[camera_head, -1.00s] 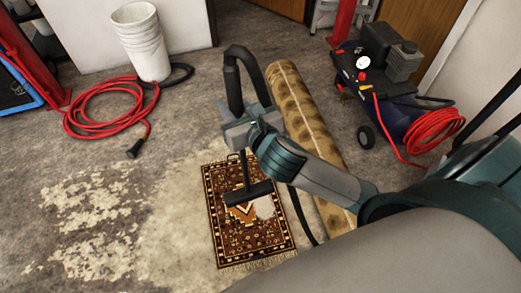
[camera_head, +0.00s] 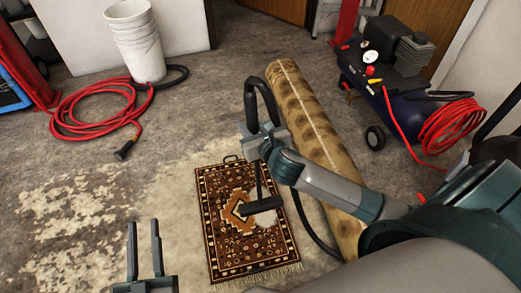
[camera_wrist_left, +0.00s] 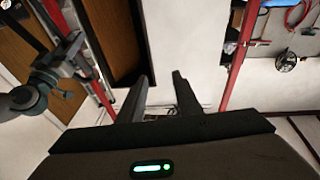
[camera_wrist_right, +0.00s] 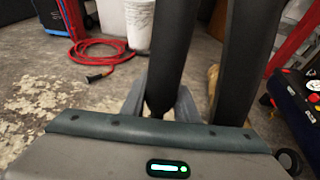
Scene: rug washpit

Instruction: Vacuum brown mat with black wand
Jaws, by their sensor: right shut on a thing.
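The brown mat (camera_head: 222,245) lies flat on the floor, patterned, with a pale fringe and a whitish patch (camera_head: 267,220) on its right part. My right gripper (camera_head: 257,142) is above the mat's far end, shut on the black wand (camera_head: 259,180). The wand's wide head (camera_head: 261,205) is over the mat, beside the whitish patch; I cannot tell whether it touches. In the right wrist view, the dark wand and hose (camera_wrist_right: 172,45) rise from between the fingers. My left gripper (camera_head: 143,222) is open and empty, left of the mat; it also shows in the left wrist view (camera_wrist_left: 159,80).
A rolled rug (camera_head: 310,125) lies right of the mat, with the black hose running between them. A compressor (camera_head: 385,95) with a red hose stands at the right. White buckets (camera_head: 135,45) and a coiled red hose (camera_head: 95,125) are at the back left.

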